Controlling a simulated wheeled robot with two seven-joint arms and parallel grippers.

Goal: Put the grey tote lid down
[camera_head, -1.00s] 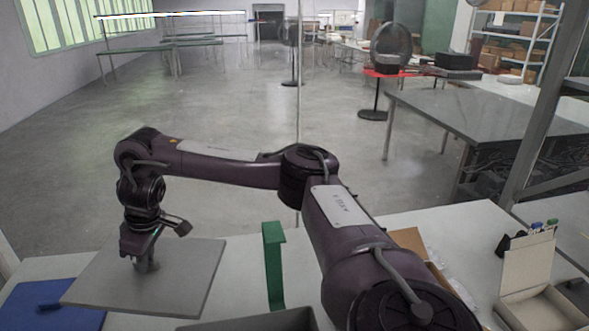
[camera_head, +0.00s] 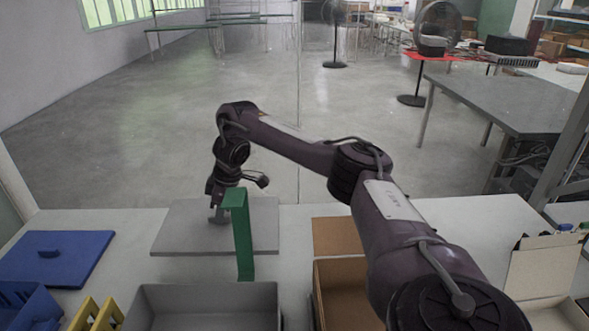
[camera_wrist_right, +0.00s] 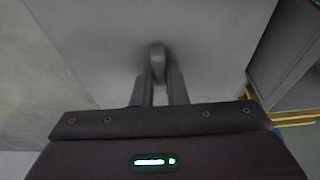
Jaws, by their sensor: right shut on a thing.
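The grey tote lid (camera_head: 180,240) is a flat grey plate with a small raised handle, roughly level at the back of the white table. My right gripper (camera_head: 217,214) points down and is shut on the lid's handle. In the right wrist view the two fingers (camera_wrist_right: 157,88) hold the handle (camera_wrist_right: 157,60), with the lid's face (camera_wrist_right: 100,60) spread around it. The lid's far edge shows past the table's back edge; whether its underside touches the table I cannot tell. My left gripper is not in view.
A green upright bracket (camera_head: 242,245) stands in front of the lid and hides part of it. A grey open tote (camera_head: 205,292) is at the front. A blue lid (camera_head: 75,255) lies left, above a blue crate (camera_head: 30,305). An open cardboard box (camera_head: 340,285) is right of the tote.

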